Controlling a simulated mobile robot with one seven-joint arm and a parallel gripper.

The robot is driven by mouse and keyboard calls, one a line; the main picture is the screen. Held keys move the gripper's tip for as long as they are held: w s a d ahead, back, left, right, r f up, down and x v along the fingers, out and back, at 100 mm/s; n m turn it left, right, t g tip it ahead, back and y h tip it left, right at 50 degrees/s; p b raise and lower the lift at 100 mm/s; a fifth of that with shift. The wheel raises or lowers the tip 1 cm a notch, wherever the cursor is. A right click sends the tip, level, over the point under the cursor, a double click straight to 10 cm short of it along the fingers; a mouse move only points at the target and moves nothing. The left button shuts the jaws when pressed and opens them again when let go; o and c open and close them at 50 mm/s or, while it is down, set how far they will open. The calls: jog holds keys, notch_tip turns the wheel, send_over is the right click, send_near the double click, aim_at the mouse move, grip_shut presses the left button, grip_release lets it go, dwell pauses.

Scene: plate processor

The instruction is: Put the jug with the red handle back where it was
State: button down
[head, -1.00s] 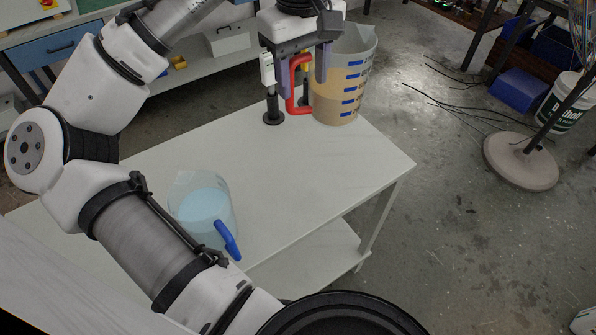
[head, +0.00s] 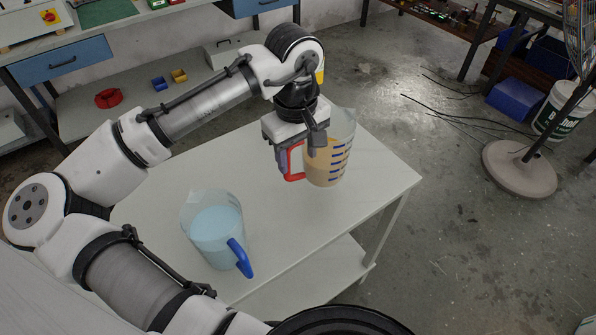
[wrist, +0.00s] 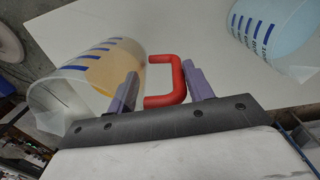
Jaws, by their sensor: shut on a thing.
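The jug with the red handle (head: 333,168) is clear, with blue marks and orange-tan liquid. My gripper (head: 301,157) points down and is shut on its red handle (head: 291,175). The jug is upright over the far right part of the white table (head: 385,180); I cannot tell whether its base touches the top. In the wrist view the red handle (wrist: 177,82) lies between my two purple-grey fingers, with the jug (wrist: 98,72) to the left. The jug with the blue handle (head: 213,235) holds pale blue liquid and stands on the near left part of the table.
Part of the blue-handled jug shows at the wrist view's top right (wrist: 275,28). The tabletop between the jugs is clear. Behind is a bench with blue drawers (head: 60,60). A stand with a round base (head: 520,168) and a white bucket (head: 558,105) stand at the right.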

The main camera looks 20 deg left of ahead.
aim_at(297, 178)
jog(key=shift+f, duration=3.25)
jog(key=c, duration=0.6)
grip_release()
jog(key=shift+f, duration=0.1)
notch_tip(297, 178, up, 12)
jog(key=shift+s+r, duration=0.15)
jog(key=shift+r, duration=0.05)
